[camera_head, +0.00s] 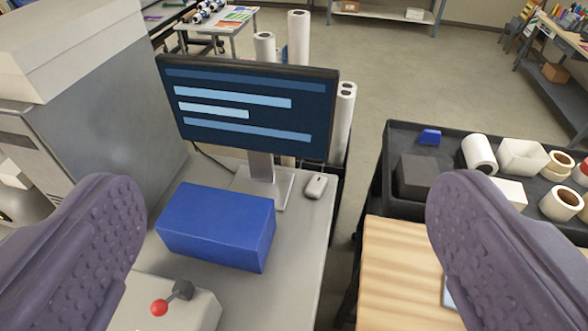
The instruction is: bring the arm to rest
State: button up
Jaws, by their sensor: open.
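My gripper (288,250) shows as two purple, studded fingers at the left and right edges of the head camera view. The fingers are wide apart and nothing is held between them. In the gap behind them, a blue box (215,226) rests on a grey desk (280,290). The left finger hides part of the desk and the machine's lower side. The right finger covers part of a wooden board and a black tray.
A monitor (250,105) and mouse (315,186) stand behind the box. A grey machine (110,120) stands left. A black tray (400,135) with rolls and a wooden board (395,270) are right. Open floor (400,60) lies beyond.

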notch_tip(320, 180, down, 24)
jog(key=b, duration=2.3)
